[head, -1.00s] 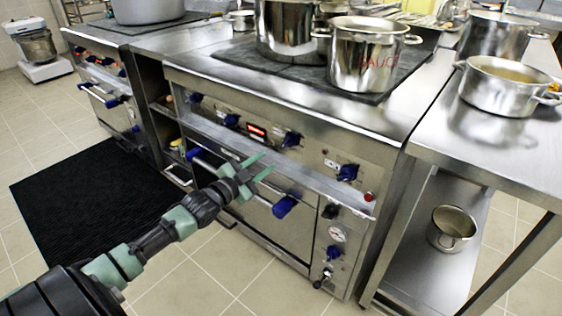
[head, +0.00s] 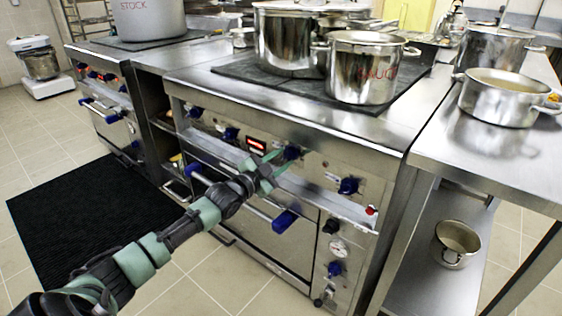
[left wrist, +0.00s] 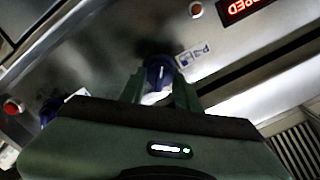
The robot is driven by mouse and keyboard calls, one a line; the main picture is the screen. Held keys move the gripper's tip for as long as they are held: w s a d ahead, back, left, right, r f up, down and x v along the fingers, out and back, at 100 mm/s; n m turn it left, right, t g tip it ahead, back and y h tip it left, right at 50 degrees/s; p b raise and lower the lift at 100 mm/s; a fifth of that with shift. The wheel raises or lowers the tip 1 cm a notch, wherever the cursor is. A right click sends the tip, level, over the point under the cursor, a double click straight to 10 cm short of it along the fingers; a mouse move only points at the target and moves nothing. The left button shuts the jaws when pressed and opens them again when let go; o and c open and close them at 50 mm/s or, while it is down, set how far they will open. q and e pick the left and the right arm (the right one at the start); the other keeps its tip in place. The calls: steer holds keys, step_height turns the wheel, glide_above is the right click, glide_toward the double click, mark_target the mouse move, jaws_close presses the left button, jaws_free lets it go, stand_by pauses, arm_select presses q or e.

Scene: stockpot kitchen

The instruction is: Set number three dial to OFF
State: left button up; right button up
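The oven range's front panel carries a row of blue dials. The third dial from the left (head: 291,152), right of the red lit display, is partly covered by my left gripper (head: 278,164). In the left wrist view this blue dial (left wrist: 158,72) shows between the two green fingers of my left gripper (left wrist: 160,88), with a white pointer mark on it. The fingers are apart, one on each side of the dial; whether they touch it I cannot tell. A small label (left wrist: 192,55) sits beside the dial. My right gripper is not in view.
Other blue dials (head: 231,133) and (head: 348,186) flank it, with a red display (head: 256,146) nearby. The oven handle (head: 284,221) juts out below the panel. A steel side table (head: 480,150) stands at right.

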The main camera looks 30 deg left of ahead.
arm_select(q)
jaws_close()
